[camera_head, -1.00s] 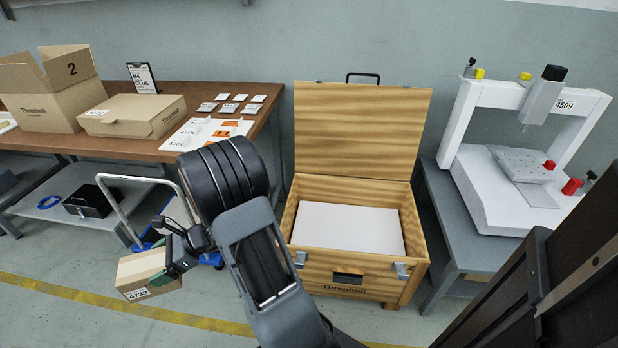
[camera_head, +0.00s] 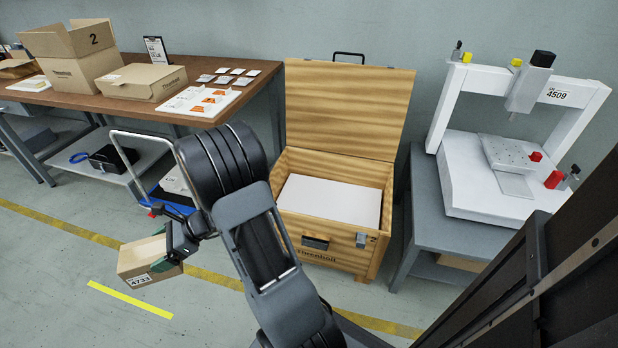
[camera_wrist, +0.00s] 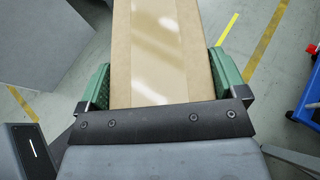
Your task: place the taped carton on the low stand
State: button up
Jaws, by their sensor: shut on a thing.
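My gripper (camera_head: 178,243) is shut on a brown carton (camera_head: 138,258) with a white label reading 4733. It holds the carton above the floor at the lower left of the head view. In the wrist view, the carton (camera_wrist: 158,50) has a shiny strip of clear tape along its face and sits between the two green finger pads of my gripper (camera_wrist: 160,80). I cannot pick out the low stand with certainty. A flat grey surface (camera_wrist: 42,40) fills the upper left of the wrist view, and I cannot tell what it belongs to.
A blue trolley (camera_head: 172,200) stands behind the arm. An open wooden crate (camera_head: 330,245) with a white block inside stands in the middle. A white gantry machine (camera_head: 480,190) sits on a grey bench (camera_head: 425,225) at right. A brown workbench (camera_head: 135,108) holds boxes. Floor at lower left is clear.

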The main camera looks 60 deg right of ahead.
aim_at(450, 237)
jog(key=k, duration=0.9)
jog(key=z, duration=0.2)
